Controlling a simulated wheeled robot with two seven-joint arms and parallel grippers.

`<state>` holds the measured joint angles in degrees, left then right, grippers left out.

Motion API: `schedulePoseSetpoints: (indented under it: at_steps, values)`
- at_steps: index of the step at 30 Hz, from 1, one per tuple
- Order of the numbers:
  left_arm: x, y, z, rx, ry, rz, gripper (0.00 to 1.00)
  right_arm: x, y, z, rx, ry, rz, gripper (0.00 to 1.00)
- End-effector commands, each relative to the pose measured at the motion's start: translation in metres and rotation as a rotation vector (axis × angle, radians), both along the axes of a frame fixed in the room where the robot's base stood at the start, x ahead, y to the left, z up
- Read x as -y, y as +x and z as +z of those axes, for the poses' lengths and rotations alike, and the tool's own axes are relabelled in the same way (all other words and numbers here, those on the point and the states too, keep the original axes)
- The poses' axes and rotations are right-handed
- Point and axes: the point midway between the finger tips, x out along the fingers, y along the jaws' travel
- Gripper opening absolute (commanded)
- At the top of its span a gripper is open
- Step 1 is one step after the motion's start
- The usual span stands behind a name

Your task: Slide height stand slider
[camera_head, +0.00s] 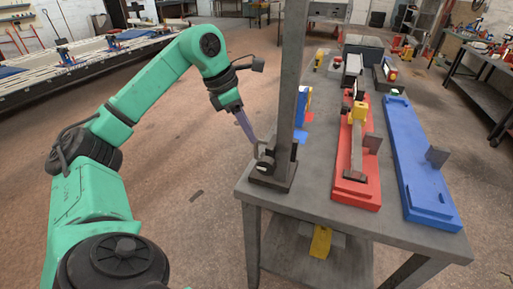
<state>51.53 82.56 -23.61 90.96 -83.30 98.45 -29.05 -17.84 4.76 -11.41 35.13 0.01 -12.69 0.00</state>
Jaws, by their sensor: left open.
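A tall dark grey post, which looks like the height stand (292,80), rises from a square base at the near left corner of the grey bench. A dark block with a round knob, perhaps the slider (264,165), sits low on the post's left side, just above the base. My left gripper (254,142) reaches in from the left and points down, with its fingertips at or just above this block. It is open; the gap between its fingers is hard to see, and I cannot tell whether it touches the block. My right gripper is not in view.
A red fixture (362,190) and a blue fixture (425,190) lie lengthwise on the grey bench (312,205), right of the post. A small blue and yellow part (302,105) stands behind the post.

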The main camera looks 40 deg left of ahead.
Motion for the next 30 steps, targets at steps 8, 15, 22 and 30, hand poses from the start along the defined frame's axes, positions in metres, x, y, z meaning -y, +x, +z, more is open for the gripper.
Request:
schedulePoseSetpoints:
  at_steps: [8,15,22,30]
  values:
    - [0.012,0.016,-0.048,-0.001,0.0,0.0,0.45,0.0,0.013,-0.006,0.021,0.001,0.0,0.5]
    - [0.013,0.018,-0.052,0.001,-0.001,0.0,0.45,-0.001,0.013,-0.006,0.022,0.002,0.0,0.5]
    - [0.012,0.018,-0.051,0.002,-0.001,0.001,0.0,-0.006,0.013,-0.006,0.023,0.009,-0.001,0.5]
    - [0.012,0.019,-0.05,0.005,0.0,0.003,0.0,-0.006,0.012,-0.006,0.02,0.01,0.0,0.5]
